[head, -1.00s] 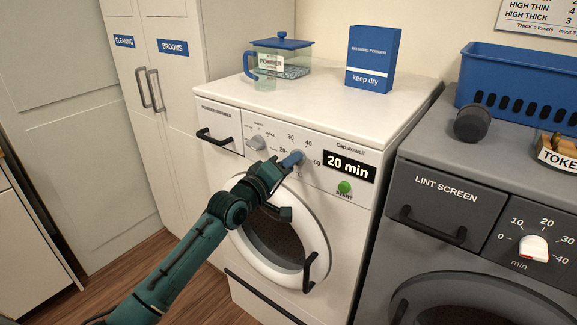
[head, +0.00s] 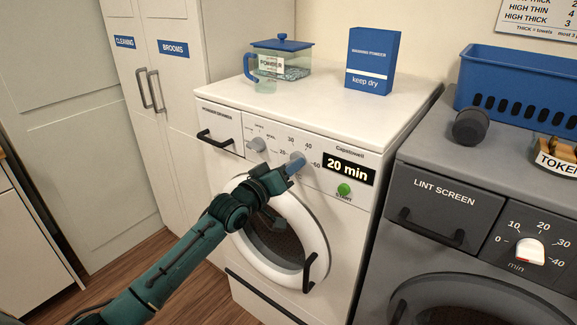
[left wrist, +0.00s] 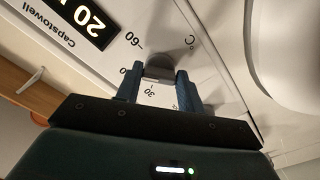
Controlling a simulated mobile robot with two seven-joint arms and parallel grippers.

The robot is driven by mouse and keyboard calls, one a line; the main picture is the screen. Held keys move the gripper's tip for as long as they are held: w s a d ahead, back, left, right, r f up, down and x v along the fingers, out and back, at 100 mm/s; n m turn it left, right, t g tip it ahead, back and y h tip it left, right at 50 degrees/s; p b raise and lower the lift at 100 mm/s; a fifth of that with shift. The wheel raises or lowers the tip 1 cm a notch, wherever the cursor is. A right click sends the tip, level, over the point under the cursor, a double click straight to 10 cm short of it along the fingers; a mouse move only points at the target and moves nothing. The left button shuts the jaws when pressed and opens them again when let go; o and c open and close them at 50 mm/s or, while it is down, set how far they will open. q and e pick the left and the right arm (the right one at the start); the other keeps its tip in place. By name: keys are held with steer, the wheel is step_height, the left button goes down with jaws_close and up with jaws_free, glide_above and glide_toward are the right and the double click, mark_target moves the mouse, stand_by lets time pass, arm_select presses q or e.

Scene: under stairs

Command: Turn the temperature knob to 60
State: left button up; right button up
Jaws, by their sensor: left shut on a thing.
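The temperature knob (head: 298,157) is a small grey knob on the white washer's panel. It sits amid the marks 20, 30, 40 and 60, left of the lit "20 min" display (head: 348,168). My left gripper (head: 292,167) reaches it from below left, with its blue fingers at the knob. In the left wrist view the knob (left wrist: 160,66) sits between the two fingertips (left wrist: 160,80), and the gripper is shut on it. The marks 60 and 30 show beside it. The fingers partly hide the dial, and I cannot tell which mark the knob points to. My right gripper is not in view.
A second grey knob (head: 256,144) is to the left on the same panel, and a green start button (head: 344,189) is below the display. The round door (head: 278,228) is just beneath my left arm. A grey dryer (head: 455,215) stands to the right.

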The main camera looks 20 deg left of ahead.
arm_select(q)
steer(key=shift+a+m+p, duration=0.1)
steer(key=shift+m+p, duration=0.7)
steer(key=shift+m, duration=2.8)
steer(key=o, duration=1)
steer(key=shift+f, duration=0.1)
steer(key=b+v, duration=0.1)
steer(key=v, duration=1.2)
